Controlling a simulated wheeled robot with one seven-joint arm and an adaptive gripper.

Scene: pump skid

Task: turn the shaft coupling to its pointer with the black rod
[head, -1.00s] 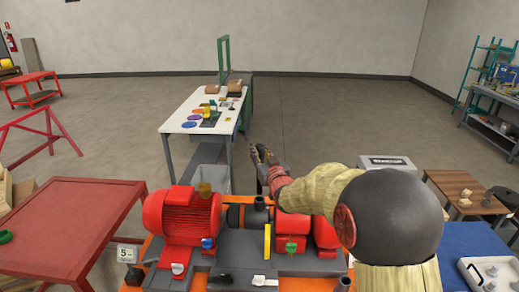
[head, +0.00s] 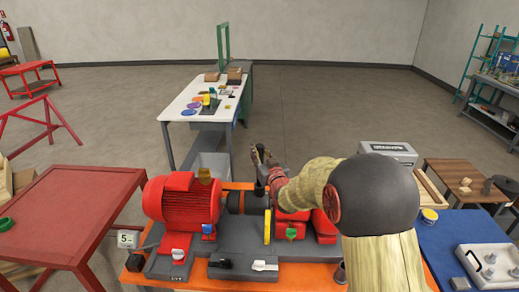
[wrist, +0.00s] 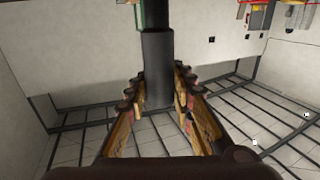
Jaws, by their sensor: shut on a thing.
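The pump skid (head: 210,262) stands in front of me with a red motor (head: 184,206) at left and a red pump casing (head: 322,226) at right. The dark shaft coupling (head: 235,202) lies between them, partly hidden. A yellow upright plate (head: 267,226) stands right of it; I cannot tell whether it is the pointer. My gripper (head: 261,157) is above the back of the skid. In the wrist view the jaws (wrist: 157,98) are around the black rod (wrist: 157,62), shut on it. I cannot tell whether the rod touches the coupling.
A red table (head: 65,215) is close at left, and a blue-topped table (head: 450,243) is at right. A white workbench (head: 178,108) with small items stands behind the skid. A labelled grey box (head: 388,150) lies beyond my arm. Open floor is at the back.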

